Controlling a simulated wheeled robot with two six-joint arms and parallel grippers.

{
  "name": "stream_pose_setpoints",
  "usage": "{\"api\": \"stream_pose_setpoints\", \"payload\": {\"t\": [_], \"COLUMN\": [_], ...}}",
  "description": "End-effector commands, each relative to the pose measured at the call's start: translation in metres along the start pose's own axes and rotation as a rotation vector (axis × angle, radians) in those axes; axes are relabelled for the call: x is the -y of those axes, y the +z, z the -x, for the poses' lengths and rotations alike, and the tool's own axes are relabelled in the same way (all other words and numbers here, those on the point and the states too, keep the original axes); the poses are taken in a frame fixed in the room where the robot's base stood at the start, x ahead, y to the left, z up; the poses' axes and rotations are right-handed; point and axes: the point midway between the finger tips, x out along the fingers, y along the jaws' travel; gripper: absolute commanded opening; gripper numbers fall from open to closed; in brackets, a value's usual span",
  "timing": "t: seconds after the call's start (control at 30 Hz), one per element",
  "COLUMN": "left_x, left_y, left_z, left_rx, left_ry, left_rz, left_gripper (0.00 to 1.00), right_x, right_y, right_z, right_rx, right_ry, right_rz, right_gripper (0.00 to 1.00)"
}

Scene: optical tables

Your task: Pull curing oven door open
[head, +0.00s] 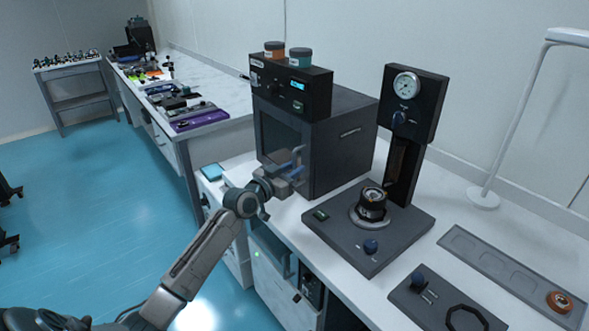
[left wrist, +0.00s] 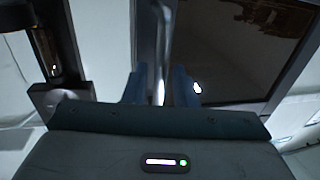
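The curing oven (head: 345,140) is a dark box on the white bench with a control panel on top. Its door (head: 279,137), with a dark window, faces left and looks shut; the door (left wrist: 235,50) fills the right of the left wrist view. My left gripper (head: 291,163) is at the door's right side, by the handle. In the left wrist view, the upright metal handle (left wrist: 160,45) stands between the two blue fingers of my gripper (left wrist: 160,88). The fingers look apart, with small gaps beside the bar. My right gripper is not in view.
Two jars (head: 300,57) stand on the oven. A grey tray (head: 480,262) lies farther right.

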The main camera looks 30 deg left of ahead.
Motion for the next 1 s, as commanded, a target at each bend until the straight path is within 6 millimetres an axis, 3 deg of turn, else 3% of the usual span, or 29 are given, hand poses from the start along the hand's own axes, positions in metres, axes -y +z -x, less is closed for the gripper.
{"api": "stream_pose_setpoints", "payload": {"t": [0.4, 0.53, 1.0], "left_x": [-0.0004, -0.0004, -0.0006], "left_y": [0.0003, 0.0004, 0.0025], "left_z": [-0.0085, -0.0084, -0.0081], "left_rx": [0.001, 0.001, 0.002], "left_ry": [0.001, 0.001, 0.010], "left_rz": [-0.001, -0.001, -0.001], "left_gripper": [0.25, 0.00, 0.00], "right_x": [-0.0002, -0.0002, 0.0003], "right_y": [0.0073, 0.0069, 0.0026], "right_z": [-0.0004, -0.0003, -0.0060], "right_rx": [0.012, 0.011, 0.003], "right_ry": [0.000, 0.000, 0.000], "right_rz": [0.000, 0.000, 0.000], "right_gripper": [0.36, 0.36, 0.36]}}
